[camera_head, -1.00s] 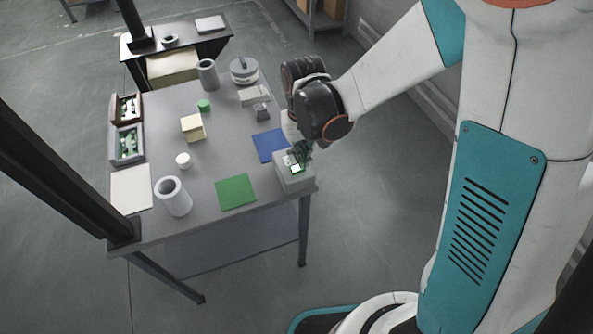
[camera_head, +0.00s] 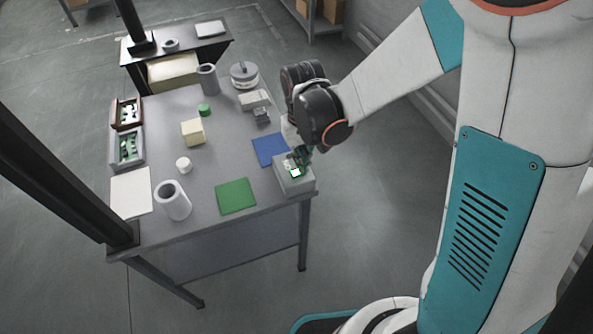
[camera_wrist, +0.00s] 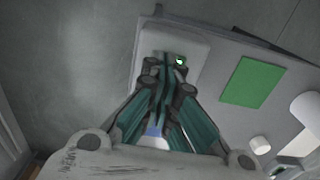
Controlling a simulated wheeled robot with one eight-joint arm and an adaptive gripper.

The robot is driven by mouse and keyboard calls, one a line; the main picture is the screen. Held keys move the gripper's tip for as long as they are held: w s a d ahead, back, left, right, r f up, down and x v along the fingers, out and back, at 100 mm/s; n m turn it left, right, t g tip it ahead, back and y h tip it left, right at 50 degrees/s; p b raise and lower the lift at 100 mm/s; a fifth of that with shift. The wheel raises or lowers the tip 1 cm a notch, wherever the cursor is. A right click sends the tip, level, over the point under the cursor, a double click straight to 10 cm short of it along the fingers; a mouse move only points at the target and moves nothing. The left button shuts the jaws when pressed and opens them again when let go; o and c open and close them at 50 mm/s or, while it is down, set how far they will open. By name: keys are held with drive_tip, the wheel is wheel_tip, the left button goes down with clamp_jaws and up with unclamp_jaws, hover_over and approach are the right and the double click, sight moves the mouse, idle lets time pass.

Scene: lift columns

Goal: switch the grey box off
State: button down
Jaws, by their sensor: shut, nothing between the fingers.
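The grey box (camera_head: 296,184) stands at the table's near right corner. A small bright screen with a green edge (camera_head: 295,173) shows on its top. In the wrist view the grey box (camera_wrist: 193,47) lies beyond my fingers, with the lit green-edged spot (camera_wrist: 180,61) just right of the fingertips. My gripper (camera_head: 302,157) is shut and empty, pointing down over the back of the box top. In the wrist view its green fingers (camera_wrist: 165,60) overlap the box top and hide part of it. I cannot tell whether the tips touch it. No switch is clearly visible.
A blue mat (camera_head: 269,150) and a green mat (camera_head: 236,196) lie left of the box. A grey device (camera_head: 254,99) is behind. Floor right of the table is clear.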

drive_tip(key=shift+f+b, duration=0.85)
drive_tip(key=shift+f, duration=0.2)
idle(0.9)
drive_tip(key=shift+r+p, duration=2.45)
drive_tip(key=shift+r, duration=1.1)
